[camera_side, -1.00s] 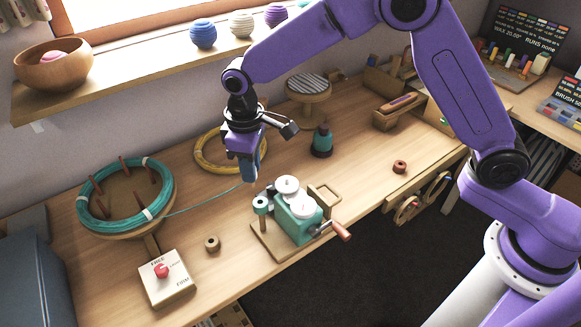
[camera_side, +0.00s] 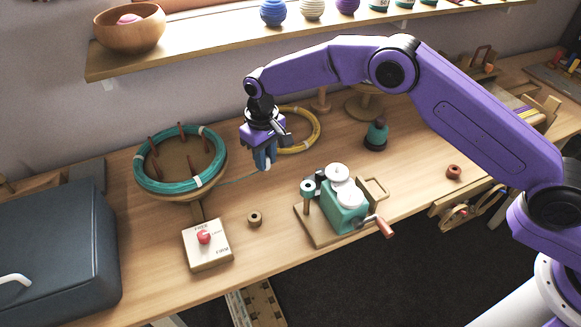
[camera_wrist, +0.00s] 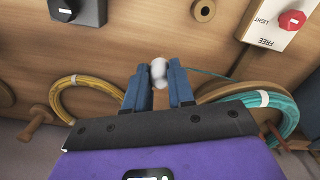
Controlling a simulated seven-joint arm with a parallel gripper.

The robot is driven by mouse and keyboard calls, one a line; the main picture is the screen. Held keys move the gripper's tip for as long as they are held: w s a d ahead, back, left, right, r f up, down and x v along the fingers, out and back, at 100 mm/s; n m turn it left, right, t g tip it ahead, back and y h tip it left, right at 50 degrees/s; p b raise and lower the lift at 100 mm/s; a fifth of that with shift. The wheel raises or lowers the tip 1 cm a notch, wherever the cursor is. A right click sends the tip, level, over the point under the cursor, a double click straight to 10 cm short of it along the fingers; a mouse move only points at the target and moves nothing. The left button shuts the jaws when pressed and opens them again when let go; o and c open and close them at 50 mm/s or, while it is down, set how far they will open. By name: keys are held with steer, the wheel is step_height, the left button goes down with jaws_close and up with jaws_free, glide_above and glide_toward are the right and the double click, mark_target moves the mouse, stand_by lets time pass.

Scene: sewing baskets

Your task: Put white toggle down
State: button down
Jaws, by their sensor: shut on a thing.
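The white toggle (camera_wrist: 158,72) is between the fingertips of my gripper (camera_wrist: 159,82) in the wrist view, at the end of a thin teal cord. In the side view my gripper (camera_side: 265,163) is shut on it, pointing down above the bench, and the toggle shows as a small pale tip (camera_side: 267,168). The cord runs left to the teal coil (camera_side: 157,187) on its round wooden stand; the coil is at the right in the wrist view (camera_wrist: 283,105). The gap between toggle and bench is hard to judge.
The teal winder (camera_side: 345,218) with white discs and a crank stands right of my gripper. The yellow coil (camera_side: 318,130) lies behind it. A small wooden ring (camera_side: 255,219) and the FREE/FIRM box (camera_side: 207,246) are in front. Bare bench lies between ring and winder.

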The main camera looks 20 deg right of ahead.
steer(key=shift+f, duration=4.4)
steer(key=shift+f, duration=0.15)
steer(key=c, duration=1)
jaws_free()
steer(key=shift+o, duration=0.2)
step_height(320, 180, up, 12)
steer(key=shift+r, duration=0.2)
